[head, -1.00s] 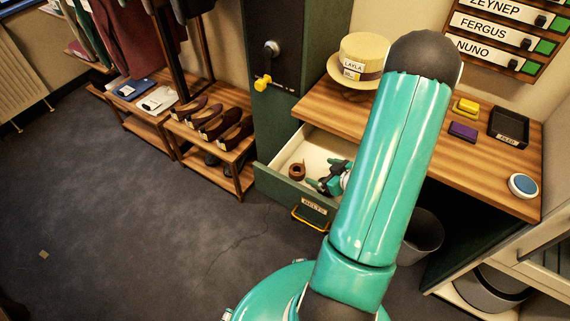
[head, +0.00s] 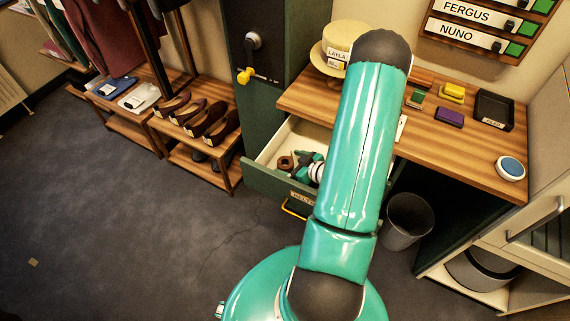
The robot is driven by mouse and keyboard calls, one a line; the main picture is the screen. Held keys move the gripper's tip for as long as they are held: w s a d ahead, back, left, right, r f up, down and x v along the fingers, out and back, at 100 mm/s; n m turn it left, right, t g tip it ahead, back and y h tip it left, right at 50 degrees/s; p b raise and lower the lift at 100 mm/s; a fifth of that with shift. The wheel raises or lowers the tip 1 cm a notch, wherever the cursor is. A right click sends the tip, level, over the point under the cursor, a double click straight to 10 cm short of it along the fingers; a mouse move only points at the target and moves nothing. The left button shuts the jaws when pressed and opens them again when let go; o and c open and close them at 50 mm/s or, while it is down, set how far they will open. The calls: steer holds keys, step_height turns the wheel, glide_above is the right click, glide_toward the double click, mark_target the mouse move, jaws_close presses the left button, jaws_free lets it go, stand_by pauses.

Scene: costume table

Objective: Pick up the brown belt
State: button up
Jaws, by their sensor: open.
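The brown belt (head: 286,163) lies coiled in the open drawer (head: 262,178), toward its left side. The drawer is green with a pale inside and a label on its front. My gripper (head: 302,163) is inside the drawer, just right of the coil. Its jaws are small here and partly hidden by my arm, but they appear open. I cannot tell whether a finger touches the belt. My arm hides the right part of the drawer.
The wooden table (head: 440,150) above the drawer holds a straw hat (head: 328,52), a black tray (head: 494,108), a purple block (head: 450,118) and a blue round pad (head: 511,168). A bin (head: 408,222) stands below. A shoe rack (head: 205,155) is at left.

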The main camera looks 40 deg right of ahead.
steer(key=shift+w+f, duration=0.1)
steer(key=shift+w, duration=0.15)
steer(key=c, duration=1.3)
